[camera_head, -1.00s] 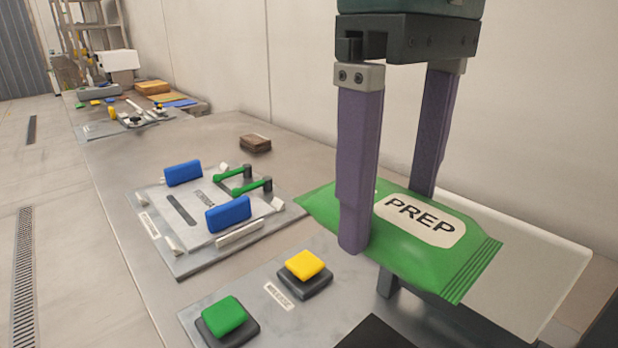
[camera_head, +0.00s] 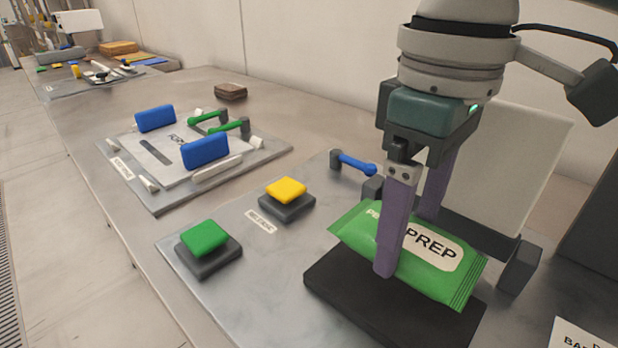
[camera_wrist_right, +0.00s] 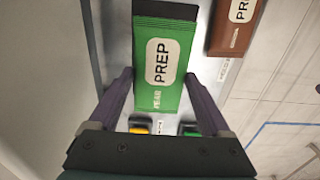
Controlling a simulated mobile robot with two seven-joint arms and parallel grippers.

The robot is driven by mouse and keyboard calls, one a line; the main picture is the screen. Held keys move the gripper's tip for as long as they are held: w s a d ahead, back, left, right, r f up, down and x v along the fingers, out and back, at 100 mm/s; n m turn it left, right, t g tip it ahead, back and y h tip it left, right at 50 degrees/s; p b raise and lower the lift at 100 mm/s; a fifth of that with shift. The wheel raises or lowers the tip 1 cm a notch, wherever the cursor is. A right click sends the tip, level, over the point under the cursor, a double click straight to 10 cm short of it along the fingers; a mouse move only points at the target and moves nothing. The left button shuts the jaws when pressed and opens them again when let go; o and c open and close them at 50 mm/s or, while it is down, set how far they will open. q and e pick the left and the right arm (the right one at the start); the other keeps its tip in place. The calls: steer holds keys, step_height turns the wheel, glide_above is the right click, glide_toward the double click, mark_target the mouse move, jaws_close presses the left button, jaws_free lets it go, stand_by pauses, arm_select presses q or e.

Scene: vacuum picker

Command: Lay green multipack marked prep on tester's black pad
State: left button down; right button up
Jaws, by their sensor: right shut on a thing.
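The green multipack marked PREP (camera_head: 464,277) is held between the purple fingers of my right gripper (camera_head: 408,243). It lies about flat, label up, just over the tester's black pad (camera_head: 333,302); I cannot tell whether it touches. The pack covers the pad's far part. In the right wrist view the green pack (camera_wrist_right: 157,95) lies between the fingers (camera_wrist_right: 158,78), with a dark strip of the pad (camera_wrist_right: 160,8) past its far end. My left gripper is not in view.
Green (camera_head: 204,237) and yellow (camera_head: 287,190) buttons stand left of the pad. A blue-handled lever (camera_head: 355,163) and a pale upright panel (camera_head: 520,145) are behind. A fixture with blue blocks (camera_head: 205,152) is further left. A brown PREP pack (camera_wrist_right: 232,38) shows in the wrist view.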

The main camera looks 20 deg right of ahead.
mark_target(401, 262)
step_height(401, 262, down, 5)
steer(key=shift+r+b, duration=0.2)
steer(key=shift+b, duration=0.4)
steer(key=shift+f, duration=0.1)
steer(key=shift+f, duration=0.1)
steer(key=o, duration=1.3)
steer(key=shift+o, duration=0.2)
step_height(401, 262, up, 12)
steer(key=p, duration=0.3)
steer(key=shift+p, duration=0.3)
